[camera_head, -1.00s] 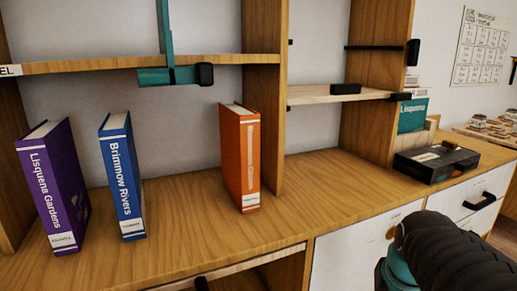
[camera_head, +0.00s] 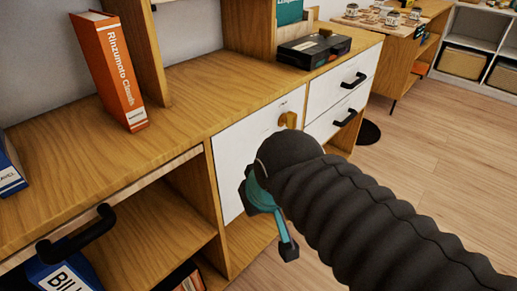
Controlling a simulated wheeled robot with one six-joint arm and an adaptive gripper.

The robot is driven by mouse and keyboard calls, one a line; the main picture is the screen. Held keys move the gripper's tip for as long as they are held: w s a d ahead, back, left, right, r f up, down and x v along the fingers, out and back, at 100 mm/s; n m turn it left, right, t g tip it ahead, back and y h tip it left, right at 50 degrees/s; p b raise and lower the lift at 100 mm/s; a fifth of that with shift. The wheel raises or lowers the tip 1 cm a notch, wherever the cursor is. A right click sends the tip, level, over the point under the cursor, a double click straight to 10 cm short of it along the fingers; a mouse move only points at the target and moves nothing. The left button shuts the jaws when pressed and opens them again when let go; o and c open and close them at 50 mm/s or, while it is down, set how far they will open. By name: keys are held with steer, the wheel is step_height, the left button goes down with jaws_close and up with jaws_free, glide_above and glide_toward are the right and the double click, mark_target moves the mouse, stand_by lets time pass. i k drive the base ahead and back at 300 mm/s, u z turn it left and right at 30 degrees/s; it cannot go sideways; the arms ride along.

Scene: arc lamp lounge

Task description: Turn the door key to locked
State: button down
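A brass-coloured key (camera_head: 288,119) sits at the upper right of the white cabinet door (camera_head: 236,150), close to its edge. Its exact turn is too small to make out. My gripper (camera_head: 270,217) is in front of the door, below and left of the key and apart from it in the picture. A teal finger with a black tip shows, pointing down. My dark ribbed arm hides the rest of the gripper and the lower right of the door, so I cannot tell whether it is open or shut.
An orange book (camera_head: 112,70) stands on the wooden cabinet top (camera_head: 190,90). A black box (camera_head: 313,50) lies near the right end. White drawers (camera_head: 340,110) with black handles are right of the door. An open shelf with a black handle (camera_head: 78,238) is at left. Floor is clear at right.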

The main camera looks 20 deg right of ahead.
mark_target(290, 122)
steer(key=z, duration=1.1)
steer(key=k, duration=0.95)
steer(key=u, duration=1.05)
steer(key=i, duration=0.5)
steer(key=u, duration=0.05)
